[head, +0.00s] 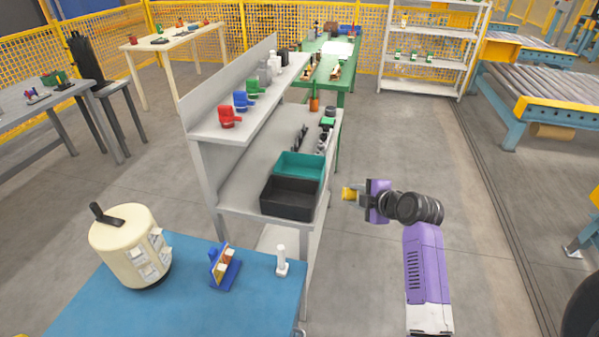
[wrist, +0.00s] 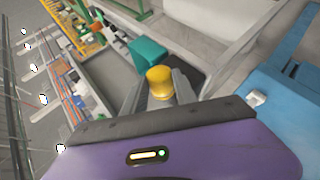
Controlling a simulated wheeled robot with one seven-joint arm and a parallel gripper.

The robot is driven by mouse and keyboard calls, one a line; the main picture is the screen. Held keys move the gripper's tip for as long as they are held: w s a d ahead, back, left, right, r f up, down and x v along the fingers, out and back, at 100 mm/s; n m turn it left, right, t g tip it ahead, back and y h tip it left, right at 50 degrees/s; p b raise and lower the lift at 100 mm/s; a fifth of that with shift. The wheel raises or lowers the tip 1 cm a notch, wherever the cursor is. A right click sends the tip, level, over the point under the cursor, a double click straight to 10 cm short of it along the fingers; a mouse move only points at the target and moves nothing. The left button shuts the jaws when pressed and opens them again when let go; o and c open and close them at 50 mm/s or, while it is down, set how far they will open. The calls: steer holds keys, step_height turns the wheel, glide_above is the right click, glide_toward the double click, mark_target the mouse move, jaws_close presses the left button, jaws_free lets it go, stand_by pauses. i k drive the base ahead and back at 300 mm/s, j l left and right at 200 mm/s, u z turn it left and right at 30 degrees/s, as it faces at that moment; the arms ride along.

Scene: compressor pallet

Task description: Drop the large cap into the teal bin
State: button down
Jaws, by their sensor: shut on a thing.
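My gripper (head: 362,194) is shut on a yellow cap (head: 348,194) and holds it in the air to the right of the grey workbench. In the wrist view the cap (wrist: 159,82) sits between my two fingers (wrist: 158,92). The teal bin (head: 299,167) stands on the bench's lower surface, left of and apart from my gripper. In the wrist view the teal bin (wrist: 147,54) shows just beyond the cap. I cannot see inside the bin fully.
A black bin (head: 288,198) stands directly in front of the teal bin. The bench's upper shelf (head: 215,122) carries red, blue and green items and overhangs behind the bins. A blue table (head: 190,290) with a cream canister (head: 130,246) stands at front left. Floor right of my arm is clear.

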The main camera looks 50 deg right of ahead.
mark_target(316, 173)
steer(key=i+l, duration=0.6)
steer(key=i, duration=0.25)
